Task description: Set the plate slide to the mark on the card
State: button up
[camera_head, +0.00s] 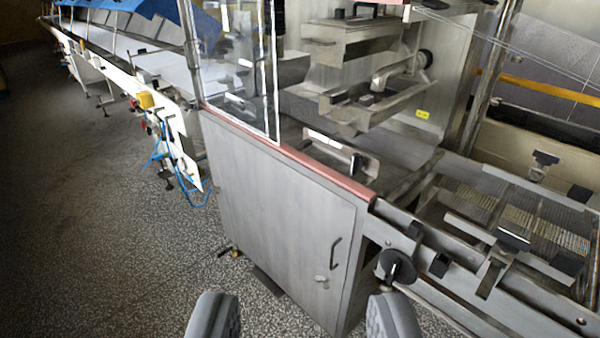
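My gripper (302,318) shows at the bottom edge, with two grey fingers wide apart and nothing between them. It is in front of the steel machine cabinet (265,205), apart from it. A small metal plate with a black knob (357,164) stands just behind the cabinet's reddish top edge. I cannot tell whether this is the plate slide. No card with a readable mark can be made out.
A round black knob (397,266) sticks out at the cabinet's right corner. A mesh conveyor (520,215) with metal bars lies at right. A clear guard panel (235,70) rises above the cabinet. Speckled floor (110,250) is free at left.

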aim_at(309, 141)
jog(key=u, duration=0.7)
jog(key=i, duration=1.2)
jog(key=z, duration=0.6)
jog(key=i, duration=0.5)
jog(key=z, duration=0.4)
